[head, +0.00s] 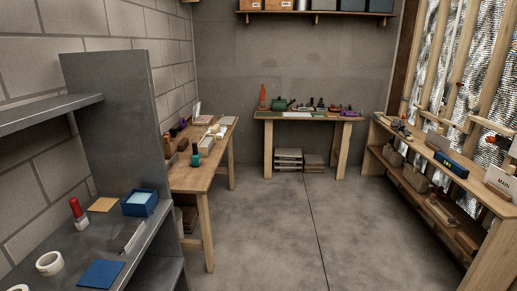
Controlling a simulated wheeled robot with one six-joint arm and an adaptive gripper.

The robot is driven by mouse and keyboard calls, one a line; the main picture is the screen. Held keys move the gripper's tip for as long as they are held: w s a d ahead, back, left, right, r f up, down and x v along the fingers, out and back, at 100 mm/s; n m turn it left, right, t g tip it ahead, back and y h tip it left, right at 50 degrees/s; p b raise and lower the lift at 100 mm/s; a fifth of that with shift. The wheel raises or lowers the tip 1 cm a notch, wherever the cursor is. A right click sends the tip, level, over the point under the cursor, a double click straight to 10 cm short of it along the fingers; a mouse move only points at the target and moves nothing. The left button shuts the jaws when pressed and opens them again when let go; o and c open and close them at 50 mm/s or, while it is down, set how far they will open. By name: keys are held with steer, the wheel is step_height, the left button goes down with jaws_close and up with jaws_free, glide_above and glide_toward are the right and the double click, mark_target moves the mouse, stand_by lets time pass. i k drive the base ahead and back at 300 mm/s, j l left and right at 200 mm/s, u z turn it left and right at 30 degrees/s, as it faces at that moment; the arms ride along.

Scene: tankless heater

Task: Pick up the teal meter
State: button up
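A small teal object (195,156), which looks like the teal meter, stands upright near the front right edge of the left wooden table (203,182). It is small in the head view, so its face and details cannot be made out. Pale and brown items sit close behind and beside it. My gripper is not in view.
A grey metal shelf (107,91) stands at the near left, holding a blue box (140,203), tape and a red-topped bottle. A cluttered back table (309,116) and right wooden shelf (446,174) line the other walls. The concrete floor (285,220) between them is clear.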

mark_target(196, 157)
steer(key=i, duration=1.8)
steer(key=i+l+u, duration=0.1)
steer(key=i+u, duration=0.15)
steer(key=i, duration=0.35)
steer(key=i+l+u, duration=0.25)
steer(key=i, duration=0.3)
steer(key=i+l+u, duration=0.25)
steer(key=i, duration=0.3)
steer(key=i+l+u, duration=0.25)
steer(key=i+l, duration=0.15)
steer(key=i, duration=0.15)
